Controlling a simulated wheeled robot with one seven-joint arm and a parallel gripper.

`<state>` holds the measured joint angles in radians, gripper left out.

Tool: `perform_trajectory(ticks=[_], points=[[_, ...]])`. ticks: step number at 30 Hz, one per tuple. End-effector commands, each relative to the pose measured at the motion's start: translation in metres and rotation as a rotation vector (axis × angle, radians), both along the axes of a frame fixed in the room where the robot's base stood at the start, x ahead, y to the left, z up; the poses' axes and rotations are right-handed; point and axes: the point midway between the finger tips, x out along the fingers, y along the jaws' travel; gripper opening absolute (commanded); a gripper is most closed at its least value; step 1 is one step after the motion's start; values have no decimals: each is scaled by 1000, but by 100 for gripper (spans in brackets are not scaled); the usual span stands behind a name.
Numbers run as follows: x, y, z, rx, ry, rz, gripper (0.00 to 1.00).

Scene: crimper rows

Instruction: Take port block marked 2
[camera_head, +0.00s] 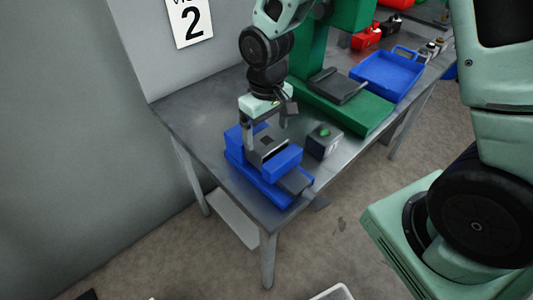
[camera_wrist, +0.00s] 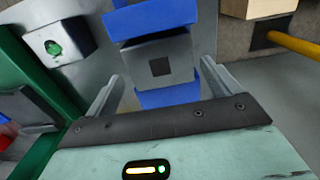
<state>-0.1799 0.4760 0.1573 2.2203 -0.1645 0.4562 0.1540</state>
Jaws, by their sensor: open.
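A grey port block (camera_head: 268,144) with a dark square opening sits in a blue fixture (camera_head: 252,176) near the left end of the metal table. In the wrist view the block (camera_wrist: 165,62) lies between the two fingers, with blue fixture parts (camera_wrist: 150,18) above and below it. I cannot read a number on the block. My gripper (camera_head: 265,128) is open, pointing down, with one finger on each side of the block. I cannot tell whether the fingers touch it.
A small box with a green button (camera_head: 324,143) stands right of the fixture. Beyond it are a green machine base (camera_head: 350,118), a blue tray (camera_head: 385,82) and a red object (camera_head: 366,37). A sign reading 2 (camera_head: 193,22) is on the wall behind.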

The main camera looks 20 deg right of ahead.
Motion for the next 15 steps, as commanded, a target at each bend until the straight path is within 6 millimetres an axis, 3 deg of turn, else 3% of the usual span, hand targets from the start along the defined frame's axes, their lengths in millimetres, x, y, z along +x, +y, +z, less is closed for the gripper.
perform_trajectory(ticks=[1, 6, 15], points=[[0, 0, -13, 0, 1, 0, 89], [0, 0, -28, 0, 0, 0, 89], [0, 0, -31, 0, 0, 0, 89]])
